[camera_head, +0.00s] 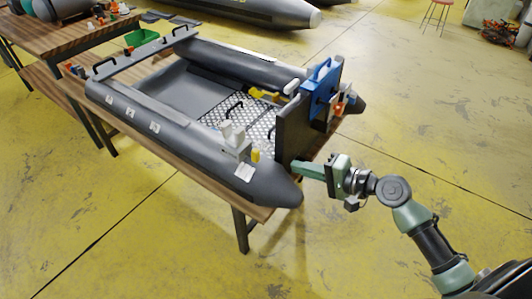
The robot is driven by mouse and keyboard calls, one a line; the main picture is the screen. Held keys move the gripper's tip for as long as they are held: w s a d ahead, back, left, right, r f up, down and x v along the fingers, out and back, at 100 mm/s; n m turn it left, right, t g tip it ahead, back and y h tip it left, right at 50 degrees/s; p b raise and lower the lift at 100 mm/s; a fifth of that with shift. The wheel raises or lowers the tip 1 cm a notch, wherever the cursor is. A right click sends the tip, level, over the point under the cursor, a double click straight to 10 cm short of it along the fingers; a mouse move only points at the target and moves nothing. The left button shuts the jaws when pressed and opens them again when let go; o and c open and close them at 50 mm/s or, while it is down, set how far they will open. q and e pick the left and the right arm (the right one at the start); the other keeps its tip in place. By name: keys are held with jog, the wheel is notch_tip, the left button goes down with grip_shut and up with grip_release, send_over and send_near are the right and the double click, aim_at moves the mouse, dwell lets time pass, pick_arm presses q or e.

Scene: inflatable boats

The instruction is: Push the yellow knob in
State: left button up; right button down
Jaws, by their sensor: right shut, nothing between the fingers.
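A small yellow knob (256,155) shows on the near side tube of the grey inflatable boat (180,138), beside a white fitting (235,148). It is too small to tell how far in it sits. My right gripper (300,166) comes in from the right, green and shut with nothing in it. Its tip is near the lower edge of the boat's dark transom board (294,125), to the right of the knob and apart from it. I cannot tell whether the tip touches the board. My left gripper is not in view.
The boat rests on a wooden table (150,145). A blue bracket (320,88) is on the transom, and another yellow part (268,94) lies inside the boat. A green bin (141,37) stands behind. The yellow floor (430,130) on the right is largely clear.

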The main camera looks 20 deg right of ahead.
aim_at(257, 152)
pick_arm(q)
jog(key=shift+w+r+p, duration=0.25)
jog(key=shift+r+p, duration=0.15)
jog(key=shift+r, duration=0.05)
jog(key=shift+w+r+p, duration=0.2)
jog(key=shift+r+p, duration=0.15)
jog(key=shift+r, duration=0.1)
pick_arm(e)
jog(key=x, duration=0.7)
jog(key=r+x, duration=0.1)
jog(key=x, duration=0.3)
jog(key=shift+w+f, duration=0.1)
jog(key=shift+w, duration=0.1)
jog(key=shift+w+a, duration=0.7)
jog(key=shift+w, duration=0.2)
jog(key=shift+w+a, duration=0.1)
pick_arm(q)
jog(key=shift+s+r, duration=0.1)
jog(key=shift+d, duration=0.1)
